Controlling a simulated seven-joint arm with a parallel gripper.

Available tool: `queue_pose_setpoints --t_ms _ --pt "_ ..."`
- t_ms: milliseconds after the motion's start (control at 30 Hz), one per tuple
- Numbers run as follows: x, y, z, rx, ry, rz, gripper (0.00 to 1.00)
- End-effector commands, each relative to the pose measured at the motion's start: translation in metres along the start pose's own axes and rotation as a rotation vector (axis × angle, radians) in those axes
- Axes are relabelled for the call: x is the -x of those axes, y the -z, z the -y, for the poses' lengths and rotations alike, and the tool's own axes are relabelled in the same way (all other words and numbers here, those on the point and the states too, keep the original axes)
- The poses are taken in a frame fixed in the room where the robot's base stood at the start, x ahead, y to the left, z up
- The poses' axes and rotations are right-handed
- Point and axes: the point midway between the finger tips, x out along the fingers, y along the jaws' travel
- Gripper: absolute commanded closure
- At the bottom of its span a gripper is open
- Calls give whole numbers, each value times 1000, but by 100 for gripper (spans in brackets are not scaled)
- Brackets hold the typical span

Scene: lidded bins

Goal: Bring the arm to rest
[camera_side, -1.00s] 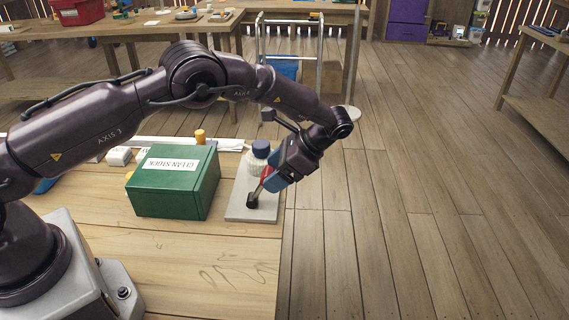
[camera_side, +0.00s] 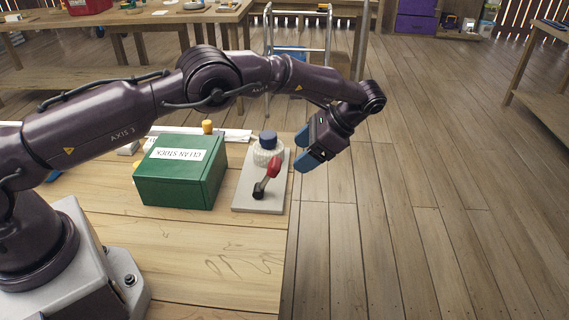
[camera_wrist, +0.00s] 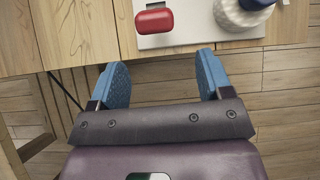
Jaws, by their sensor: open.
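My gripper (camera_side: 309,160) is open and empty. In the side view it hangs past the right edge of the workbench, to the right of a grey plate (camera_side: 272,198) and apart from it. In the wrist view my gripper (camera_wrist: 162,84) shows two blue fingers spread wide with floor and the bench edge between them. A lever with a red handle (camera_side: 273,167) stands tilted on the plate. The red handle also shows in the wrist view (camera_wrist: 154,21), ahead of the fingers and clear of them.
A green lidded box (camera_side: 183,172) labelled CLEAN STOCK stands left of the plate. A white ribbed bottle with a dark blue cap (camera_side: 268,152) stands behind the lever. The bench front (camera_side: 190,255) is clear. Open wooden floor (camera_side: 420,220) lies to the right.

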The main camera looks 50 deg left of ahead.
Motion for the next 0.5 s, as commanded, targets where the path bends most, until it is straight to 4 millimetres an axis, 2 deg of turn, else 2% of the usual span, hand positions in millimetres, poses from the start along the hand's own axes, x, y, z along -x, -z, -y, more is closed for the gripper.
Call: queue_pose_setpoints --t_ms 33,67,167,367,500 --pt "-17 6 -5 12 -15 6 28" --pt "-21 6 -8 23 -21 -2 28" --pt "-21 -2 -13 74 -38 -53 28" --pt "5 -49 -22 215 -89 -220 28" --pt "23 -94 -34 317 -127 -346 28"
